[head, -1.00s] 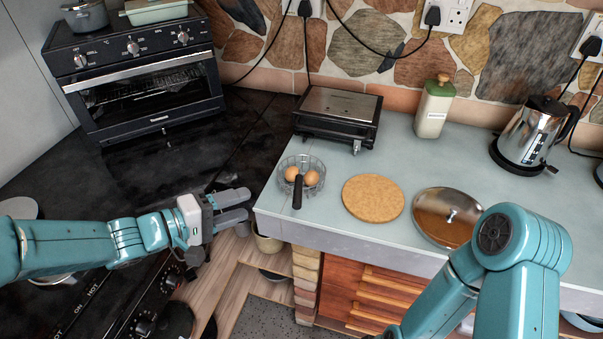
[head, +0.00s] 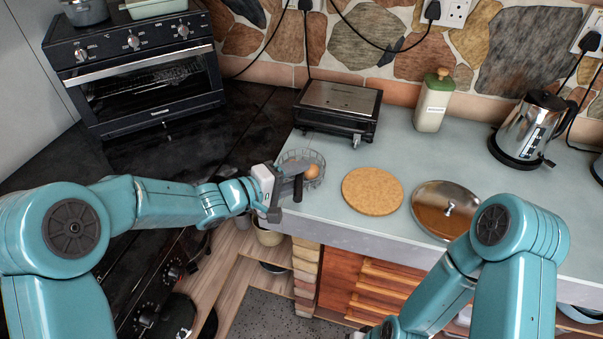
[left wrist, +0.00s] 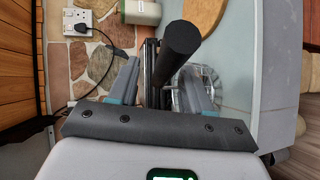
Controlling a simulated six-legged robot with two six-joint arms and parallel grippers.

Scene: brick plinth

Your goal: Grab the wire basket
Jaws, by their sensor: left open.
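The wire basket (head: 318,158) stands upright on the pale countertop, near its left edge. A brown egg (head: 311,171) shows in it. Its dark handle (head: 298,188) points toward me. My left gripper (head: 289,178) is open at the basket's near left side and hides part of it. In the left wrist view the dark handle (left wrist: 179,45) looms close and appears between the two open fingers (left wrist: 158,85). The basket (left wrist: 208,74) is partly hidden behind the right finger there. My right arm shows at the right, but its gripper is out of sight.
A black-and-steel grill (head: 338,108) stands behind the basket. A bottle (head: 433,105) and kettle (head: 528,130) stand farther right. The counter's front edge is close below the gripper.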

